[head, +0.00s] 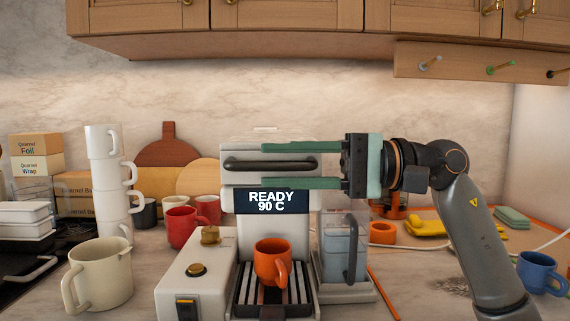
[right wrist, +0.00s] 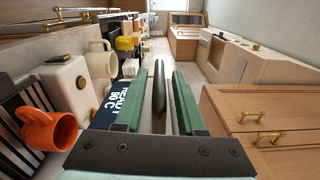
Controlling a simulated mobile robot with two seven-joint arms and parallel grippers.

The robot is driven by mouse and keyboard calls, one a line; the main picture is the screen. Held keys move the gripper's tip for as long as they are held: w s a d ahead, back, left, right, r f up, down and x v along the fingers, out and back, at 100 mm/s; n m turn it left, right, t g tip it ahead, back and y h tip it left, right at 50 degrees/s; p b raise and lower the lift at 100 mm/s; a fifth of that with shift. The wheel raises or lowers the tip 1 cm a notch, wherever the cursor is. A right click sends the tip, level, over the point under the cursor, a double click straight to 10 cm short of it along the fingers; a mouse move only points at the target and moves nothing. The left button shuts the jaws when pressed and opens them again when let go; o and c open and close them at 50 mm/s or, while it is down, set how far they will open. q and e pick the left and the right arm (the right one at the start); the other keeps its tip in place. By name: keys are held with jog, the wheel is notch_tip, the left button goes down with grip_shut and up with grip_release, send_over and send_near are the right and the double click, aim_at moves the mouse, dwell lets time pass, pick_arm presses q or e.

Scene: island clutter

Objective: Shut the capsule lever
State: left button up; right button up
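The capsule lever (head: 240,164) is a dark horizontal bar across the front of the coffee machine's pale upper head (head: 235,150). The machine's display reads "READY 90 C" (head: 268,202). My right gripper (head: 263,165) reaches in from the right with its green fingers open, one above and one below the lever's height. In the right wrist view the lever (right wrist: 159,95) shows as a dark bar between the two spread fingers (right wrist: 160,75), with gaps at both sides. I cannot tell whether either finger touches it. My left gripper is out of view.
An orange mug (head: 270,262) stands on the machine's drip tray (head: 248,297). A water tank (head: 342,250) is at its right. A tall stack of white mugs (head: 103,175) and a cream mug (head: 98,275) stand left. A blue mug (head: 540,272) is far right.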

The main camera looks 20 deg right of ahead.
jog(key=shift+o, duration=0.4)
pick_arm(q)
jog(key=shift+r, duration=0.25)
pick_arm(e)
jog(key=v, duration=1.2)
jog(key=shift+d, duration=0.25)
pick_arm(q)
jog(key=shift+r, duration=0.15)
pick_arm(e)
jog(key=shift+s, duration=0.15)
